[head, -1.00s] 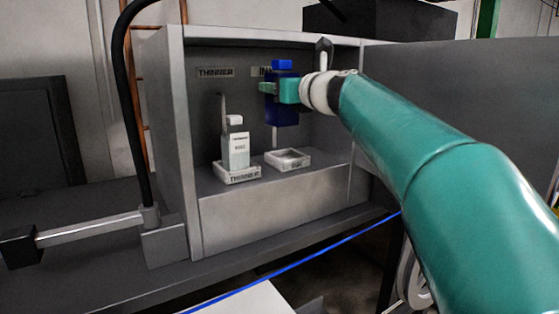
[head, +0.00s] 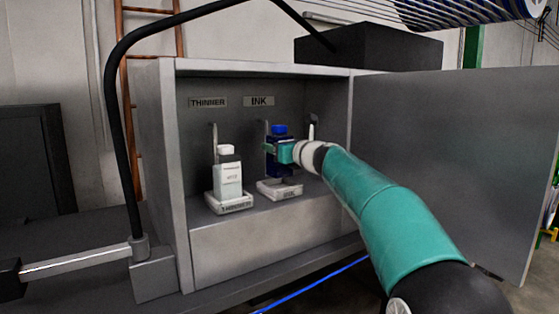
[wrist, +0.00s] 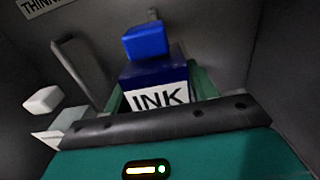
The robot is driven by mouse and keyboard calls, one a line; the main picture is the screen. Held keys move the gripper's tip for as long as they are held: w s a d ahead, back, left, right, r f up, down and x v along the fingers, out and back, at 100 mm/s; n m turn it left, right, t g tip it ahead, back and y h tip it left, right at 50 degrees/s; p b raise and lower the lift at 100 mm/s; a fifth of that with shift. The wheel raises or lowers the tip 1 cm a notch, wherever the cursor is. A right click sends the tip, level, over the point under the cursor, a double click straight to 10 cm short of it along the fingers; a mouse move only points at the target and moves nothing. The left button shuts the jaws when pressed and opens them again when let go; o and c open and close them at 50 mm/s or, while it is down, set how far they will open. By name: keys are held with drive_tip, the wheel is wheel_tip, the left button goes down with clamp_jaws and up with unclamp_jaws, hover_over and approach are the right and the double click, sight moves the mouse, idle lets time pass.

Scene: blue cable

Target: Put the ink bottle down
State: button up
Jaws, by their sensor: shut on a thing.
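The dark blue ink bottle (head: 278,170) with its bright blue cap is upright inside the cabinet, under the INK sign. It also shows in the wrist view (wrist: 155,75), with its INK label facing the camera. My gripper (head: 279,152) is shut on its sides. The bottle's lower end is at the white INK tray (head: 293,190); I cannot tell whether it touches the tray's floor. The bottle's base is partly hidden by the tray's front rim.
A white thinner bottle (head: 228,178) stands in the THINNER tray (head: 231,206) to the left. The grey cabinet (head: 160,170) has side walls close by, and its door (head: 440,160) stands open at the right. A black hose (head: 115,120) arches in front at the left.

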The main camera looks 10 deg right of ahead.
drive_tip(key=f, duration=0.3)
drive_tip(key=shift+w+f, duration=0.2)
drive_tip(key=shift+w, duration=0.1)
drive_tip(key=shift+f, duration=0.2)
drive_tip(key=shift+f, duration=0.1)
drive_tip(key=o, duration=1.3)
drive_tip(key=v, duration=1.2)
